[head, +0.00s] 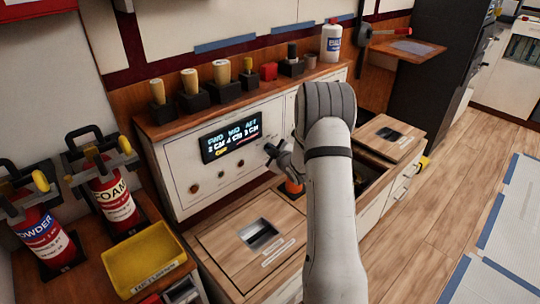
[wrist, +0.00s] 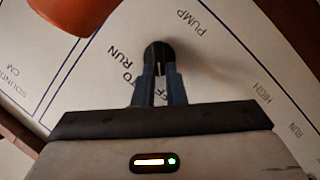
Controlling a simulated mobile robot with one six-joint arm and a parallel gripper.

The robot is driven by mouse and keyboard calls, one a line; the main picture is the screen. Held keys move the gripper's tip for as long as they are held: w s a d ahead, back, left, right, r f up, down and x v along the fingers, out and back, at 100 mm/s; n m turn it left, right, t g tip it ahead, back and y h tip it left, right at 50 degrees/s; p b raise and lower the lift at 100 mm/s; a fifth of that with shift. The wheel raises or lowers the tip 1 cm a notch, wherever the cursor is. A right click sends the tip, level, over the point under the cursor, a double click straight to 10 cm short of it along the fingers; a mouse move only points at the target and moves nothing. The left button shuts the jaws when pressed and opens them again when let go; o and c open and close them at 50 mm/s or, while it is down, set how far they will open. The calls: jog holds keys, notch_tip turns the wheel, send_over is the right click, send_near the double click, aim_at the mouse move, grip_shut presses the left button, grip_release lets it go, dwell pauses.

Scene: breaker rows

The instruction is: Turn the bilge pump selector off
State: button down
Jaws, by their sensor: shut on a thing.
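The selector is a dark round knob (wrist: 158,55) with a pale pointer line, on a white panel in the wrist view. My gripper (wrist: 158,80) is shut on it, with one blue-grey finger on each side. The panel print around it reads PUMP, RUN and a partly covered OFF; the view is tilted, and I cannot tell for sure which label the pointer meets. In the head view my gripper (head: 268,152) reaches the white panel (head: 180,172) right of the display (head: 231,138); the knob is hidden there.
The display shows FWD, MID and AFT readings in cm. Small knobs (head: 221,175) sit below it. An orange object (head: 292,187) stands close under my gripper, by an open bin. A wooden lid (head: 250,240) lies in front. Several handled items line the shelf (head: 222,108) above.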

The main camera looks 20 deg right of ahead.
jog(key=shift+a+f, duration=0.15)
jog(key=shift+f, duration=0.05)
jog(key=c, duration=1.5)
grip_release()
jog(key=shift+r, duration=0.1)
jog(key=shift+s+r, duration=0.1)
jog(key=p+v, duration=0.1)
jog(key=v, duration=0.6)
jog(key=shift+s+r, duration=0.1)
jog(key=shift+s, duration=0.25)
